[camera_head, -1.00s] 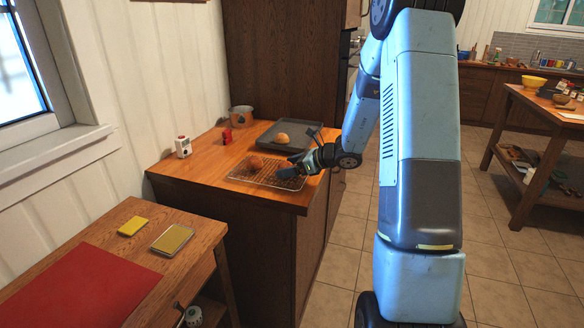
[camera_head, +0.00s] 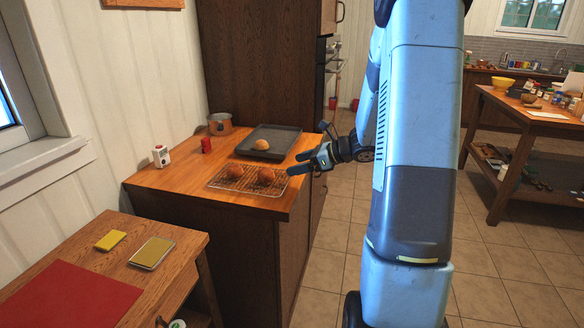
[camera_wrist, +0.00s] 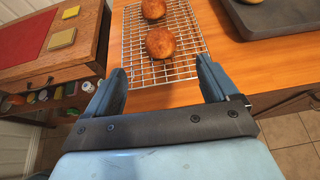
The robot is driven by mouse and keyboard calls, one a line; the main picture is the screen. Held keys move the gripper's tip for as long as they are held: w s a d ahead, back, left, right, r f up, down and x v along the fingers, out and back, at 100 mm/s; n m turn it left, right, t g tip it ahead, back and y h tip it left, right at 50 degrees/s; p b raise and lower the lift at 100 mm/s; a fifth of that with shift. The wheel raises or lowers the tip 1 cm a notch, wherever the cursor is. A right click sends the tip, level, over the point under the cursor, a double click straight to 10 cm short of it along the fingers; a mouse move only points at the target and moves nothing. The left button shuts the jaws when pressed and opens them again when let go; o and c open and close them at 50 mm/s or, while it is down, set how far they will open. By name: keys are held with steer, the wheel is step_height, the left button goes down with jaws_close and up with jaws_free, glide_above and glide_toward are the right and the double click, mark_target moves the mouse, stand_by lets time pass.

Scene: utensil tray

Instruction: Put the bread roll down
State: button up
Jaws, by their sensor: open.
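Two brown bread rolls lie on a wire cooling rack (camera_head: 221,183) on the wooden counter. The left roll (camera_head: 234,171) and the right roll (camera_head: 266,175) sit apart from each other. In the wrist view the nearer roll (camera_wrist: 160,43) is just beyond my gripper (camera_wrist: 162,80), and the other roll (camera_wrist: 153,9) is farther off. My gripper (camera_head: 294,163) is open and empty, to the right of the rack, with a gap to the nearer roll. A third, paler roll (camera_head: 262,144) lies on a dark baking tray (camera_head: 289,139) behind the rack.
A lower table (camera_head: 185,248) at front left bears a red mat (camera_head: 70,296) and two yellow items. Bare counter lies left of the rack.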

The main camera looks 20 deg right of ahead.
steer(key=s+a+r+n+g+h, duration=0.1)
steer(key=s+a+r+n+g, duration=0.1)
steer(key=s+a+r+n, duration=0.4)
steer(key=s+a+r+n+g+h, duration=0.1)
steer(key=s+a+r+n+g, duration=0.25)
steer(key=s+n, duration=0.3)
steer(key=s+r+n+t+h, duration=0.1)
steer(key=s+r+n+h, duration=0.2)
steer(key=s+n, duration=0.3)
steer(key=s+d+r+n+t+h, duration=0.1)
steer(key=s+r+n+t+h, duration=0.1)
steer(key=s+r+n+h, duration=0.2)
steer(key=s+n+h, duration=0.1)
steer(key=s+n, duration=0.2)
steer(key=s, duration=0.5)
steer(key=shift+d, duration=0.25)
steer(key=shift+s, duration=0.1)
